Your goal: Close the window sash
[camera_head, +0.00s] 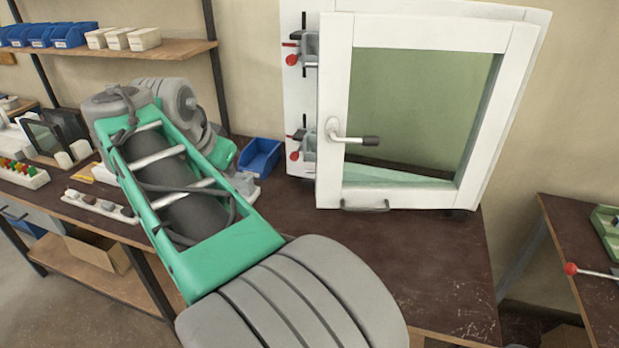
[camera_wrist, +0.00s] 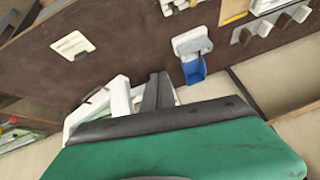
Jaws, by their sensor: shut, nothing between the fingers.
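The window sash (camera_head: 335,110) is a white frame with a greenish pane (camera_head: 420,110). In the head view it stands ajar in front of its white outer frame (camera_head: 292,130), its left edge swung out toward me. A white lever handle with a dark grip (camera_head: 352,136) is on its left side, and a small pull (camera_head: 365,207) is at its bottom. My gripper (camera_wrist: 158,77) shows in the wrist view as two dark fingers, shut and empty. White framing (camera_wrist: 115,95) shows beside the fingers; I cannot tell whether they touch it. In the head view my arm is left of the sash and largely hides the gripper.
A blue bin (camera_head: 260,158) stands on the dark bench (camera_head: 440,270) left of the window, and shows in the wrist view (camera_wrist: 193,72). Red-knobbed clamps (camera_head: 292,60) are on the outer frame. Shelves with bins are at upper left. Bench space before the sash is clear.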

